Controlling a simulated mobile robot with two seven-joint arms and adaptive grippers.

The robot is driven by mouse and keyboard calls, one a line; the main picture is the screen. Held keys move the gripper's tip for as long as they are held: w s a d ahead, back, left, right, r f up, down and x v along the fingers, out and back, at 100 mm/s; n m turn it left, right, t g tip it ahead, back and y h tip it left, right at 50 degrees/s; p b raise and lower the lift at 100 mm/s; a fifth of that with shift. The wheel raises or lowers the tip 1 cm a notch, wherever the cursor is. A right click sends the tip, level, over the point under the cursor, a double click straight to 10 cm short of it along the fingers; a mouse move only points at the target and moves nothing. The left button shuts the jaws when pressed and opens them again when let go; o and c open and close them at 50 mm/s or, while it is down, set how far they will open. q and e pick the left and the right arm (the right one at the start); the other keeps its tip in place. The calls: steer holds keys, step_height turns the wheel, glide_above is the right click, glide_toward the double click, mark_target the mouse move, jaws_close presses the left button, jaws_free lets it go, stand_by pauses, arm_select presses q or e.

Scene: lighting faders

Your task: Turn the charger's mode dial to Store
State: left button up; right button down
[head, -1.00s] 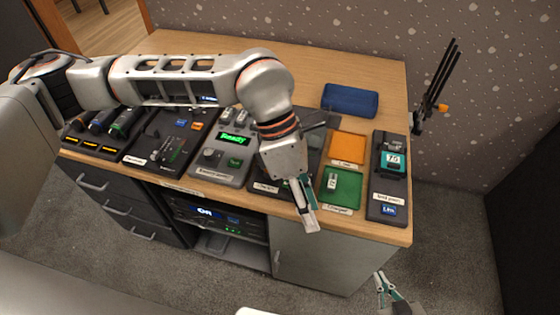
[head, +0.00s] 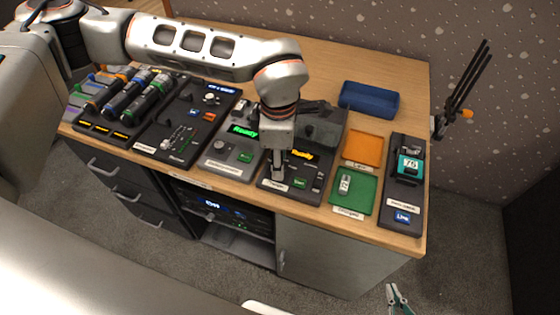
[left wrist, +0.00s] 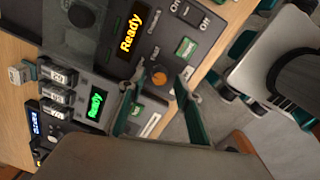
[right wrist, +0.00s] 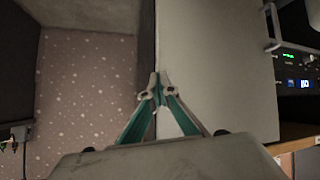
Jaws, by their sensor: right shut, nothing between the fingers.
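The charger (head: 308,171) is a dark box at the desk's front edge with a yellow "Ready" display; the display (left wrist: 131,32) also shows in the left wrist view. Its mode dial (left wrist: 158,78) shows there as a small orange knob with a "Fast" label above it. The dial is hidden in the head view by my left gripper (head: 278,176), which points down over the charger's front left. In the left wrist view my left gripper (left wrist: 164,76) is open, its fingertips either side of the dial; contact cannot be told. My right gripper (head: 392,290) is shut and empty, off the desk's front right.
A grey device (head: 229,150) with a green "Ready" display stands left of the charger. A green tray (head: 362,188) with a small pack, an orange tray (head: 364,148) and a blue bin (head: 369,99) lie to the right. A black panel (head: 402,215) stands at the far right.

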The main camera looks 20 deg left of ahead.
arm_select(q)
steer(key=shift+f, duration=0.45)
steer(key=shift+c, duration=0.4)
jaws_close()
